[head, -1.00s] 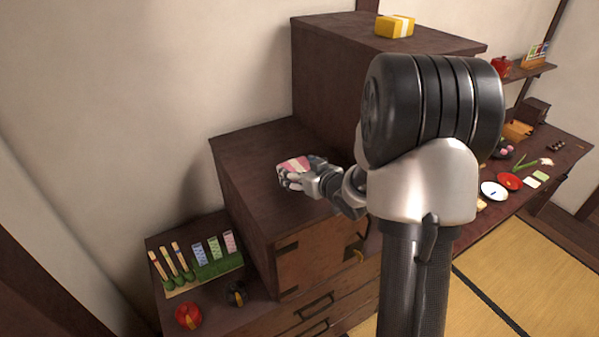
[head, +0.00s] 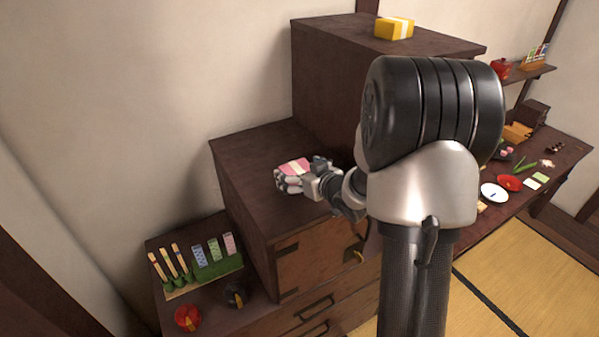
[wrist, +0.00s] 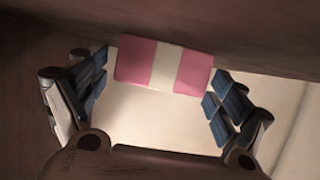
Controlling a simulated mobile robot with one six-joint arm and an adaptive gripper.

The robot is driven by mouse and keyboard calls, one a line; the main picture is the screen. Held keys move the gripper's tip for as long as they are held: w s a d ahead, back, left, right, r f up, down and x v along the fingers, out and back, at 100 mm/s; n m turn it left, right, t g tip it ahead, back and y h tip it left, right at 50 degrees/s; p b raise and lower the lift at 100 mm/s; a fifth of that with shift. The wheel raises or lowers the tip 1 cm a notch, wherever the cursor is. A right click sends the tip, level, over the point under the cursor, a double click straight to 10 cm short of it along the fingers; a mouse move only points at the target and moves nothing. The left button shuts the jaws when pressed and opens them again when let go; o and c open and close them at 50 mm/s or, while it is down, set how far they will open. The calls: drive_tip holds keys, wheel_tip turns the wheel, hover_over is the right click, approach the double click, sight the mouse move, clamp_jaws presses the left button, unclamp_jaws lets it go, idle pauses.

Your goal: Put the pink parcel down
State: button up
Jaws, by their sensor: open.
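The pink parcel (head: 294,166) with a pale band sits on the top of the lower step of the dark wooden chest (head: 262,215), as far as the head view shows. In the wrist view the parcel (wrist: 136,60) lies between my spread fingers, with a narrow gap at each side. My gripper (head: 291,180) is open around it, low over the chest top. The fingers partly cover the parcel in the head view, and its underside is hidden.
The taller chest step (head: 330,75) rises behind, with a yellow parcel (head: 394,28) on top. Below left, a lower surface holds skewers, patterned blocks and a red round object (head: 188,317). The chest top left of my gripper is clear. A long table with dishes stands at right.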

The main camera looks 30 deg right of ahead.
drive_tip(key=p+v, duration=0.1)
drive_tip(key=v, duration=1.1)
drive_tip(key=shift+r+p, duration=0.2)
drive_tip(key=shift+p, duration=0.2)
